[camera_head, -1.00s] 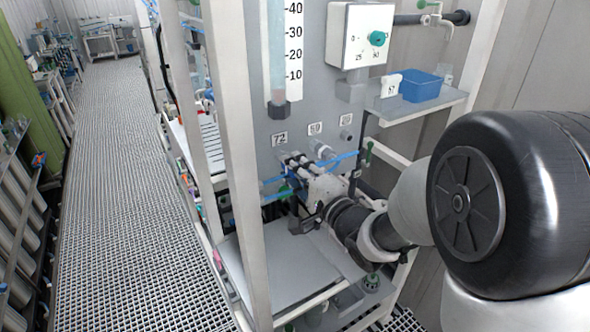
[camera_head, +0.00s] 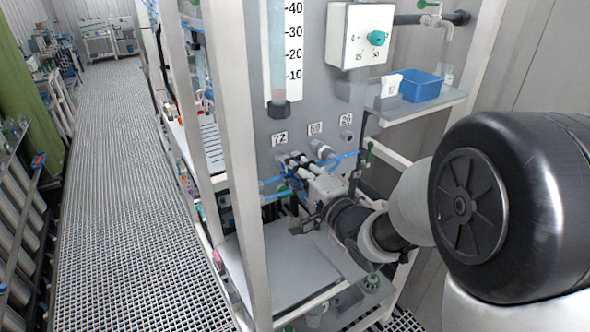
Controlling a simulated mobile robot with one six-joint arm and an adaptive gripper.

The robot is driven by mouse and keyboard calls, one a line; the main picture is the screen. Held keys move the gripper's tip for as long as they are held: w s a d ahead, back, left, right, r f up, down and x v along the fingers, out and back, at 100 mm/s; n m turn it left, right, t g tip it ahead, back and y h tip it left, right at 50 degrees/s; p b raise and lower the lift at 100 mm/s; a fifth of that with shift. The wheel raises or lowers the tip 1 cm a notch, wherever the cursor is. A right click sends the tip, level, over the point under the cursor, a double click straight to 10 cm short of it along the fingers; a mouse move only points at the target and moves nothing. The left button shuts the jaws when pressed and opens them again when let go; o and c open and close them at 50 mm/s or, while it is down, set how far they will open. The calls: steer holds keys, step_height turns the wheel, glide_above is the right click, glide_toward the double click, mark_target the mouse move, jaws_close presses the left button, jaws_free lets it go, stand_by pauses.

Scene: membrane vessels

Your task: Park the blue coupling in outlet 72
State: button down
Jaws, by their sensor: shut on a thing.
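My gripper (camera_head: 290,161) is at the grey panel, just below the label 72 (camera_head: 280,139). Its pale body comes in from the lower right. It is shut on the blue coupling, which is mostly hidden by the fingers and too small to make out. Outlet 72 lies behind the fingertips, so I cannot tell whether the coupling is seated in it or only in front of it. Blue tubing (camera_head: 274,181) runs left from beside the fingers, and another blue length (camera_head: 345,156) shows to the right.
Outlet 69 (camera_head: 321,149) and a third outlet (camera_head: 346,135) are to the right, with labels above. A white frame post (camera_head: 236,150) stands close on the left. A shelf with a blue tub (camera_head: 420,86) is at upper right. A grey shelf (camera_head: 285,270) lies below.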

steer(key=shift+w+a, duration=0.35)
steer(key=shift+w, duration=0.15)
steer(key=c, duration=1.2)
jaws_free()
steer(key=v, duration=0.7)
steer(key=shift+s+d, duration=0.15)
steer(key=shift+s, duration=0.1)
